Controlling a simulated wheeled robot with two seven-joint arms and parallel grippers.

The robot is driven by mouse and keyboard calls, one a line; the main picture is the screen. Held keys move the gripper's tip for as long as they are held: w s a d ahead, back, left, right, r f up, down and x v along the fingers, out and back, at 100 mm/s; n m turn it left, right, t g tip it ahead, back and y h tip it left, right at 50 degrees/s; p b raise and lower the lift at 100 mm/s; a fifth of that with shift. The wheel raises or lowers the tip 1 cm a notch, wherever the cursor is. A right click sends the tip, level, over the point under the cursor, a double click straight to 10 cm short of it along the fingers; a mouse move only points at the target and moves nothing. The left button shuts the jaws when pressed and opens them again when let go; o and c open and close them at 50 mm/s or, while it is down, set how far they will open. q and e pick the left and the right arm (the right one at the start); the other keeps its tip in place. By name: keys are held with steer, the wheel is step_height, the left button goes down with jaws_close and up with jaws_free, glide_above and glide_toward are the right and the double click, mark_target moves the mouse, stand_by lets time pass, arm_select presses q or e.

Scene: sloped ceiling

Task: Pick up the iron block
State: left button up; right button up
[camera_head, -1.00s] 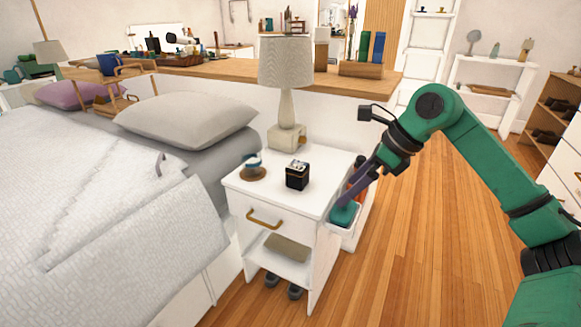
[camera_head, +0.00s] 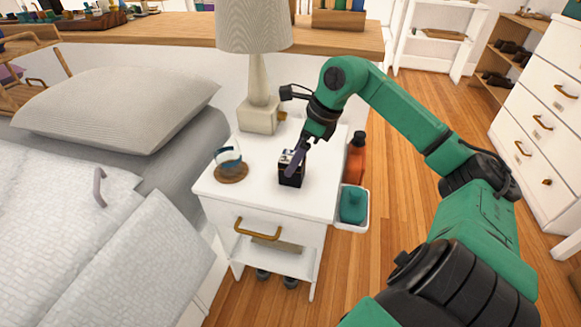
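The iron block appears to be the small dark cube (camera_head: 291,178) with a lighter top on the white nightstand (camera_head: 318,196). My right gripper (camera_head: 293,162) reaches down from the upper right, with its purple-grey fingers at the top of the cube. The fingers overlap the cube and hide part of its top. I cannot tell whether they touch it or how far apart they are. The cube rests upright on the nightstand. My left gripper is not in view.
A lamp (camera_head: 258,90) stands behind the cube. A glass-like item on a round brown coaster (camera_head: 232,174) is to its left. A white bin (camera_head: 350,222) with a teal item and an orange bottle (camera_head: 356,158) are at the nightstand's right side. The bed is left.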

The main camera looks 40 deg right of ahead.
steer(key=x, duration=0.5)
steer(key=shift+w+f, duration=0.15)
steer(key=shift+w, duration=0.1)
steer(key=shift+w+f, duration=0.1)
steer(key=shift+f, duration=0.05)
steer(key=shift+c, duration=0.9)
jaws_close()
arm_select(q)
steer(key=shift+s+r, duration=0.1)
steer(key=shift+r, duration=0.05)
arm_select(e)
steer(key=shift+r, duration=0.65)
step_height(320, 180, up, 9)
steer(key=p, duration=0.3)
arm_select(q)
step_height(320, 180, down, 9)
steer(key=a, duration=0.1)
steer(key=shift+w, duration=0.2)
